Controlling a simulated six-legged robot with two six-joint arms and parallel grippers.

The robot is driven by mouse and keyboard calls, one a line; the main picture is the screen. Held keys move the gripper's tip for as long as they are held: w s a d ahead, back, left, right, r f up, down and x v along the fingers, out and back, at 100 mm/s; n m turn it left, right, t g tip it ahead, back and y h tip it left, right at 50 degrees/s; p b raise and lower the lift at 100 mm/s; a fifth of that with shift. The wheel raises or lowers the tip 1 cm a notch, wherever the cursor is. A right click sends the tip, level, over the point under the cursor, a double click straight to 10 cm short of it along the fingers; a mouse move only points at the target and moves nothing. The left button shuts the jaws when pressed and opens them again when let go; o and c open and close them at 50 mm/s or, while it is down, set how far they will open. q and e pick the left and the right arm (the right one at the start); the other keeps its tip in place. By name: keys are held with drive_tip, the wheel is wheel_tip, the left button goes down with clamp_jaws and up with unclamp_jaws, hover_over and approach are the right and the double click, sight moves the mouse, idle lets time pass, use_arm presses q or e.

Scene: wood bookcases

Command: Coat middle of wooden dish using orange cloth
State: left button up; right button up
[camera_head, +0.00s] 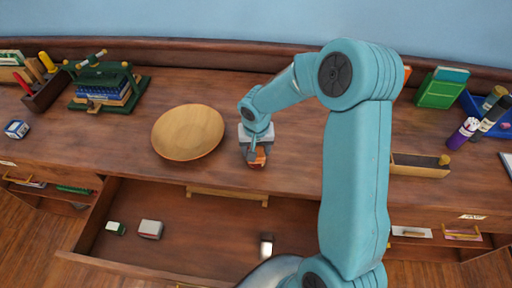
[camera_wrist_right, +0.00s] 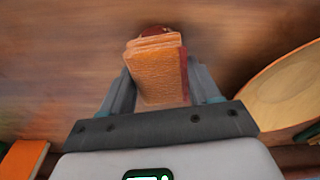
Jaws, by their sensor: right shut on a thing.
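The wooden dish (camera_head: 187,132) is round, shallow and light tan. It lies on the brown desk top left of my right gripper in the head view. Part of the dish shows at the right edge of the right wrist view (camera_wrist_right: 285,92). My right gripper (camera_head: 257,157) is shut on the orange cloth (camera_wrist_right: 160,75), which looks like a folded block between the fingers. The orange cloth also shows below the gripper in the head view (camera_head: 258,161). The gripper is beside the dish, apart from it, near the desk's front edge. My left gripper is not in view.
An open drawer (camera_head: 185,222) below the desk edge holds a few small items. A green rack (camera_head: 103,90) and a tool holder (camera_head: 47,88) stand at the back left. An open wooden box (camera_head: 418,170), a green box (camera_head: 440,90) and a purple bottle (camera_head: 462,133) stand right.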

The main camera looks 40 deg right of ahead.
sight(256, 148)
drive_tip(key=shift+f+b, duration=0.45)
drive_tip(key=shift+b, duration=0.05)
idle(0.3)
drive_tip(key=shift+s+f+b, duration=0.1)
drive_tip(key=shift+f+b, duration=0.05)
drive_tip(key=shift+b, duration=0.25)
idle(1.5)
drive_tip(key=shift+r+p, duration=0.45)
drive_tip(key=shift+r, duration=0.2)
wheel_tip(256, 148, up, 3)
drive_tip(key=shift+f+p, duration=0.2)
drive_tip(key=shift+p, duration=0.5)
wheel_tip(256, 148, up, 2)
drive_tip(key=shift+r+p, duration=0.1)
drive_tip(key=shift+p, duration=0.5)
drive_tip(key=shift+r+p, duration=0.35)
drive_tip(key=shift+r, duration=0.3)
drive_tip(key=shift+f, duration=0.1)
